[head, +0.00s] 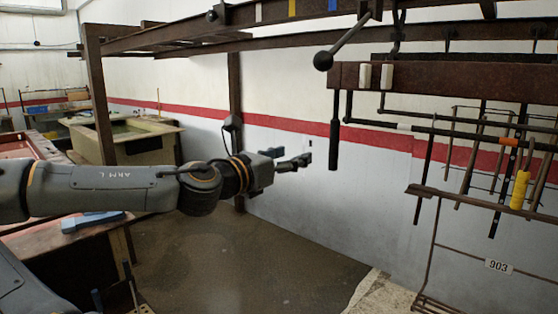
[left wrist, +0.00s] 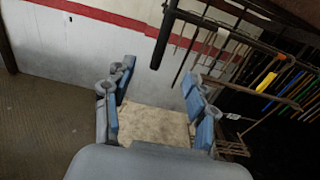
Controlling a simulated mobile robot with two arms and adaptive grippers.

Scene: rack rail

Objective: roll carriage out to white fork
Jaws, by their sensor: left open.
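The carriage (head: 450,78) is a rusty brown beam at the right of the head view, hung below the overhead rails. A black grip bar (head: 334,130) hangs from its left end, and also shows in the left wrist view (left wrist: 165,35). Coloured marks sit on the overhead rail: a white mark (head: 258,12), a yellow one (head: 292,8) and a blue one (head: 333,5). Which branch each marks is unclear. My left gripper (head: 300,162) is open and empty, left of the grip bar and near its lower end height, apparently not touching it. My right gripper is out of view.
A lever with a black ball knob (head: 323,61) hangs above the grip bar. Rods and a yellow-handled tool (head: 520,190) hang under the carriage, near a plate reading 903 (head: 498,266). A brown post (head: 235,120) stands behind my arm. Middle floor is clear.

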